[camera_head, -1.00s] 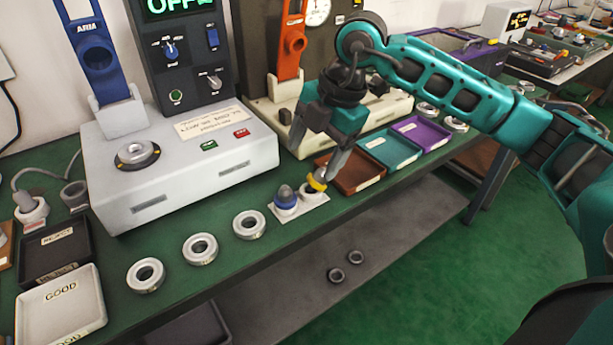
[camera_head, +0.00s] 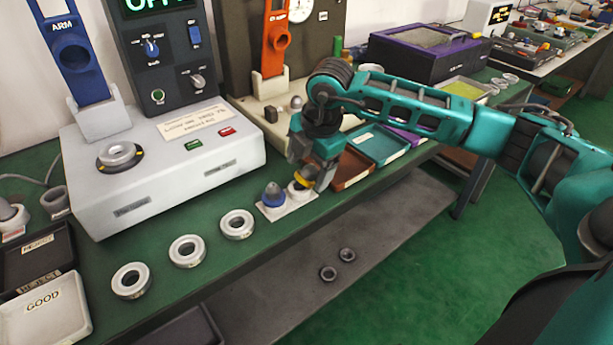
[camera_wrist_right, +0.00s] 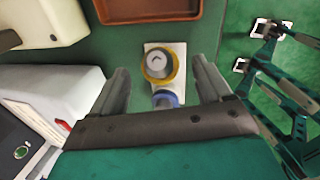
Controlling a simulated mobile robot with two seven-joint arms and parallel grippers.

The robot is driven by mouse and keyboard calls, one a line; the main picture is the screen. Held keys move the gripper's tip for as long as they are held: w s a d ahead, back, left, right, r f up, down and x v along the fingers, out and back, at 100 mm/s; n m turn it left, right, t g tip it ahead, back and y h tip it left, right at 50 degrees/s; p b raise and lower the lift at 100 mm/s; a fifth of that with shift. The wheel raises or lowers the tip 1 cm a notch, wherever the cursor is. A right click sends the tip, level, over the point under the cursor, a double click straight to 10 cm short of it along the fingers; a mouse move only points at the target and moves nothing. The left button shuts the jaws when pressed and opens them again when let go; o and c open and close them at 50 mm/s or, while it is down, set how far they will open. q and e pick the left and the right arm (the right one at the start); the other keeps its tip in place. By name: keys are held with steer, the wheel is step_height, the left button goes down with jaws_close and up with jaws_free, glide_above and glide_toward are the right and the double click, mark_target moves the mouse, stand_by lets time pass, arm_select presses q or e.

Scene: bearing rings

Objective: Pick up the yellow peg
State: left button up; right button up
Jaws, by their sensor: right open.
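The yellow peg (camera_head: 304,176) stands in a white holder (camera_head: 289,207) at the front edge of the green bench, beside the blue peg (camera_head: 273,195). In the right wrist view the yellow peg (camera_wrist_right: 159,64) shows as a yellow ring around a pale top, with the blue peg (camera_wrist_right: 165,98) nearer the wrist. My right gripper (camera_head: 308,182) is open just above and around the yellow peg; its fingers (camera_wrist_right: 160,82) lie to either side in the wrist view, with no clear contact. The fingers partly hide the peg in the head view. My left gripper is not in view.
Several metal rings (camera_head: 187,250) lie along the bench front, left of the holder. A white test machine (camera_head: 165,165) stands behind them. A GOOD tray (camera_head: 45,310) is at the far left.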

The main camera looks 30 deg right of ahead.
steer(key=shift+x, duration=1)
steer(key=shift+r, duration=0.1)
steer(key=c, duration=1.4)
